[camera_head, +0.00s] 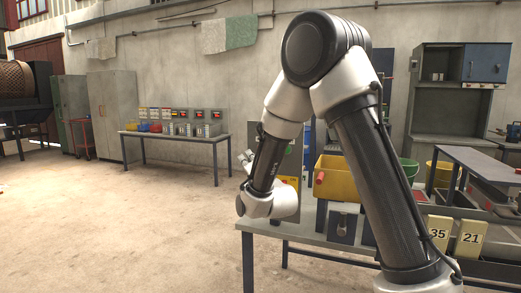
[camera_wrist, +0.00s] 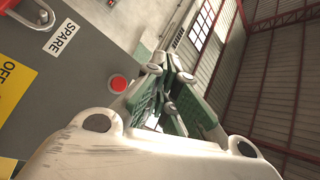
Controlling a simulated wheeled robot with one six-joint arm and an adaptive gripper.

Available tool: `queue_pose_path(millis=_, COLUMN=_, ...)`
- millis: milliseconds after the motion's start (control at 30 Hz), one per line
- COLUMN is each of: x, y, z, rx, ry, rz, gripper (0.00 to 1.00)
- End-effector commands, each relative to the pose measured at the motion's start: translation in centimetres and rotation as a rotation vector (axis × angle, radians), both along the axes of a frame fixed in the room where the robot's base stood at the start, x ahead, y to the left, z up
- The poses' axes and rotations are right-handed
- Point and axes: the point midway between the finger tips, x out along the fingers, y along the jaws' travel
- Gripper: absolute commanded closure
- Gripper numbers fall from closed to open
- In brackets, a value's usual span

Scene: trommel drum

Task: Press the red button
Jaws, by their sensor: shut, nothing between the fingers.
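The red button (camera_wrist: 118,84) is a round red cap in a light ring on a grey panel (camera_wrist: 85,105), left of centre in the wrist view. My gripper (camera_wrist: 172,68) is shut and empty, its green-padded fingers together to the right of the button. The fingertips appear apart from the button; the depth between them is hard to judge. In the head view my gripper (camera_head: 246,160) is small and partly hidden by my wrist. I cannot make out the red button there; my arm covers much of the panel area.
In the head view a yellow bin (camera_head: 338,178) stands on the near bench. A table (camera_head: 180,137) with several display boxes stands by the wall. The left floor is clear.

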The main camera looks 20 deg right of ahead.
Motion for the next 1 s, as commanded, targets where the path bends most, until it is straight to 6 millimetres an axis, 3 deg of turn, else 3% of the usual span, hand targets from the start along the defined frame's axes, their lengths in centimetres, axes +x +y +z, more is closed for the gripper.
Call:
queue_pose_path(millis=500, x=5.3, y=-3.9, z=0.0, rx=-0.002, ry=0.0, rz=-0.002, gripper=1.0)
queue_pose_path(millis=1000, x=5.8, y=-4.3, z=0.0, rx=-0.001, ry=0.001, rz=0.0, gripper=1.0)
